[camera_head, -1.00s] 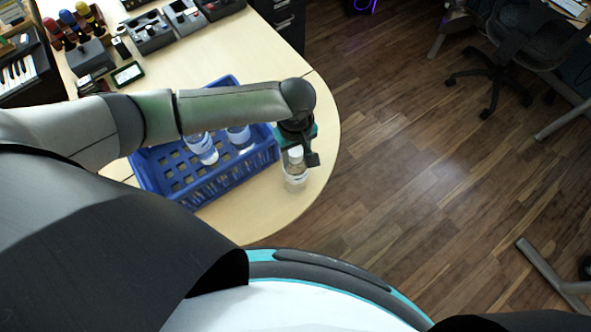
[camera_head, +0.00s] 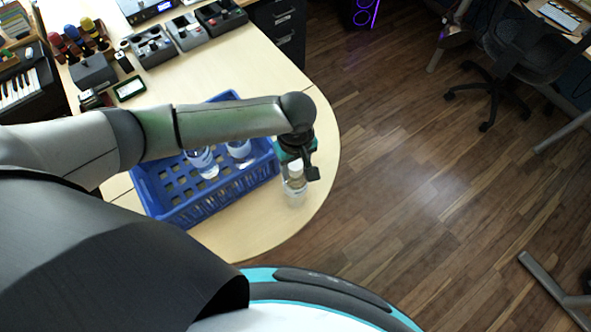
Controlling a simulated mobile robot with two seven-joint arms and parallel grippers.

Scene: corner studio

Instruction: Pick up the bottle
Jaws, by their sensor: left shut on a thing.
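A clear bottle with a white cap (camera_head: 293,187) is upright by the curved right edge of the wooden table, just right of the blue crate. My left gripper (camera_head: 298,172) reaches down over its top and is shut on it. I cannot tell whether the bottle's base touches the table. My right gripper is not in view.
The blue crate (camera_head: 182,217) stands left of the gripper with two clear bottles (camera_head: 203,162) (camera_head: 240,152) in it, partly hidden by my arm. Boxy devices (camera_head: 187,32) line the table's back. The wooden floor (camera_head: 420,180) is open to the right.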

